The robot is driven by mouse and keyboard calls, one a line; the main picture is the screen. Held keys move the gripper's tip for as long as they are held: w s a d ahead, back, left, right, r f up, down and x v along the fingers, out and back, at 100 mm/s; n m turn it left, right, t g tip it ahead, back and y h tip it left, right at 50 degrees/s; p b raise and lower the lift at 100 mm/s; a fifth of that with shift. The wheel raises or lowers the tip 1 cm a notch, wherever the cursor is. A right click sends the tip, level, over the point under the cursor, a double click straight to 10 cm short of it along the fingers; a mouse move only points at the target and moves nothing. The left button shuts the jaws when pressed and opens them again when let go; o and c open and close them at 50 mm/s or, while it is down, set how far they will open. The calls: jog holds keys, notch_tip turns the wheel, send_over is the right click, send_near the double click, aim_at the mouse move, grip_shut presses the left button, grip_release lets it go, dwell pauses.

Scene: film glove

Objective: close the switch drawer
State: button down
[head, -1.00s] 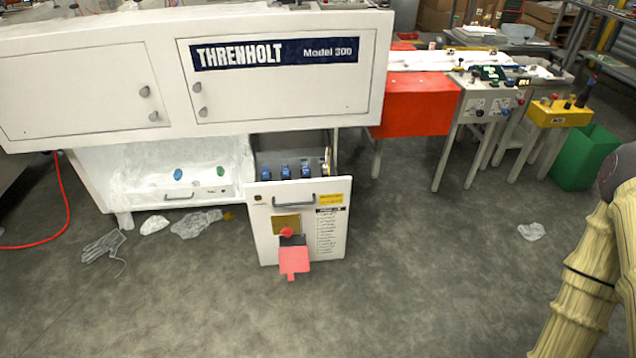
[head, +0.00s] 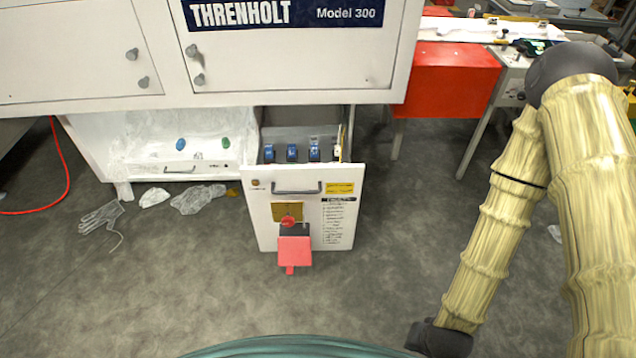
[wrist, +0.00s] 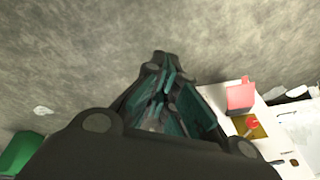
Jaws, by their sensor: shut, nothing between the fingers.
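The switch drawer (head: 262,222) is a white-fronted box pulled out from under the white machine. It stands open, with several blue switches (head: 291,152) inside. Its front has a grey handle (head: 297,188), a yellow label, a printed list, a red button on a yellow plate and a hanging red flap (head: 294,250). In the wrist view the drawer front is tilted at the right, with the red flap (wrist: 240,94) and red button showing. My gripper (wrist: 165,70) is shut and empty over the floor, apart from the drawer. Its fingers do not show in the head view.
The Threnholt machine (head: 100,50) overhangs the drawer. A red-sided table (head: 450,85) stands behind right. Clear plastic scraps and a glove (head: 102,216) lie on the floor at left, near a red hose (head: 65,175). A green bin (wrist: 18,150) shows in the wrist view. Floor before the drawer is clear.

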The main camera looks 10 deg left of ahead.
jog(key=w+a+f+m+t+y+b, duration=0.1)
jog(key=w+a+f+m+t+b, duration=0.15)
jog(key=w+a+b, duration=0.55)
jog(key=m+t+y+b, duration=0.3)
jog(key=m+t+b, duration=0.8)
jog(key=b, duration=1.2)
send_near(321, 169)
jog(key=shift+n+t, duration=0.45)
jog(key=shift+t, duration=0.1)
jog(key=b+x, duration=0.2)
jog(key=f+b+x, duration=0.1)
jog(key=b+x, duration=0.1)
jog(key=x, duration=0.1)
jog(key=shift+w+a+f+b, duration=0.1)
jog(key=shift+w+a+b, duration=0.05)
jog(key=shift+b, duration=0.15)
jog(key=shift+b+x, duration=0.3)
jog(key=shift+x, duration=0.55)
